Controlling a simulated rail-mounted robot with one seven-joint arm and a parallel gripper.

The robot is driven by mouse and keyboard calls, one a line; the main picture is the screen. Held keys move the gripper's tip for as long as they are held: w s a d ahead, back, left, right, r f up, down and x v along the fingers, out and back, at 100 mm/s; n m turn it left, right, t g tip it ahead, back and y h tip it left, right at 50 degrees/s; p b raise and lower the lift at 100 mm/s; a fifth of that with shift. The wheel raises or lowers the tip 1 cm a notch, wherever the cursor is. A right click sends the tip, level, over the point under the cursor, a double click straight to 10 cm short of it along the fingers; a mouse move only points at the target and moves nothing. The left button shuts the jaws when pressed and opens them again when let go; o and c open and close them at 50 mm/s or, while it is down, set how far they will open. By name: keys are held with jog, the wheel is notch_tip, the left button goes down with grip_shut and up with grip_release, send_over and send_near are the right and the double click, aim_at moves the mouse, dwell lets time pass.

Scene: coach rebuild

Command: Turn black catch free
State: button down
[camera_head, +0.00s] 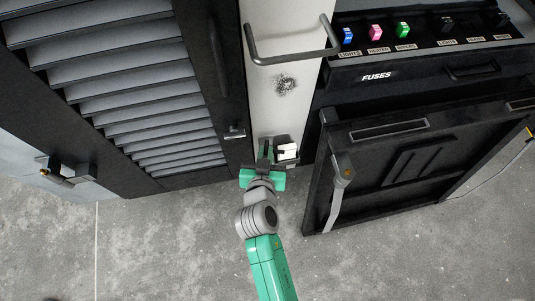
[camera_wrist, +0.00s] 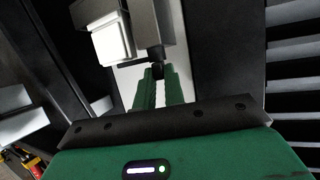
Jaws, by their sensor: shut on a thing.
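My gripper (camera_head: 266,158) is at the lower end of the pale upright panel, between the louvred door and the fuse cabinet. In the wrist view its green fingers (camera_wrist: 157,88) are close together on a small dark piece, which I take to be the black catch (camera_wrist: 157,70). It sits just below a dark grey bracket (camera_wrist: 148,25). The fingers hide part of the catch, so I cannot tell how far it is turned. A white block (camera_head: 287,151) is right beside the gripper; it also shows in the wrist view (camera_wrist: 112,45).
The louvred door (camera_head: 150,90) with a small latch (camera_head: 235,131) is close on the left. A bar handle (camera_head: 290,58) juts out above. The fuse cabinet's open flap (camera_head: 410,160) with a grey lever (camera_head: 343,170) is on the right. The concrete floor (camera_head: 150,250) is clear.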

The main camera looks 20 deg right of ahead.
jog(key=shift+w+a+f+m+g+h+b, duration=0.1)
jog(key=shift+w+a+m+g+h+b, duration=0.2)
jog(key=shift+m+g+h+b, duration=1.15)
jog(key=shift+w+a+r+m+g+h+b, duration=0.15)
jog(key=shift+w+m+g+h+b, duration=0.45)
jog(key=shift+m+g, duration=1.6)
jog(key=shift+w+a+f+m+g+h+b, duration=0.2)
jog(key=shift+m+g+h+b, duration=0.5)
jog(key=shift+m+g+h, duration=0.9)
jog(key=shift+m+g+y, duration=0.25)
jog(key=shift+m+g, duration=0.2)
jog(key=shift+m, duration=0.1)
jog(key=c, duration=1.5)
grip_release()
